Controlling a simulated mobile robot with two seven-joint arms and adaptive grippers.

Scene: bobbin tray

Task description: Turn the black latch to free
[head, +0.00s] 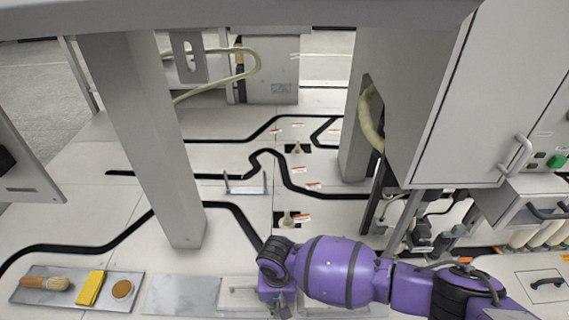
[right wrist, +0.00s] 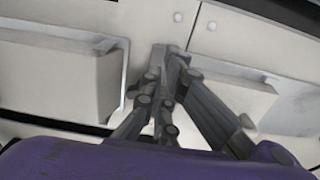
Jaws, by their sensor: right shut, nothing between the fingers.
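My right gripper (right wrist: 168,58) is shut and empty in the right wrist view, its fingertips together in front of pale panels. In the head view my purple right arm comes in from the lower right. Its wrist is bent down over a pale plate (head: 238,296) at the bottom middle, and the fingers are mostly hidden. I cannot pick out the black latch in either view; my arm hides part of the bottom middle. My left gripper is not in view.
A tray (head: 60,302) at the lower left holds a brush (head: 45,284), a yellow block (head: 90,288) and a round brown pad (head: 122,289). A bare grey plate (head: 180,295) lies beside it. A grey post (head: 160,150) and a cabinet (head: 480,100) stand behind.

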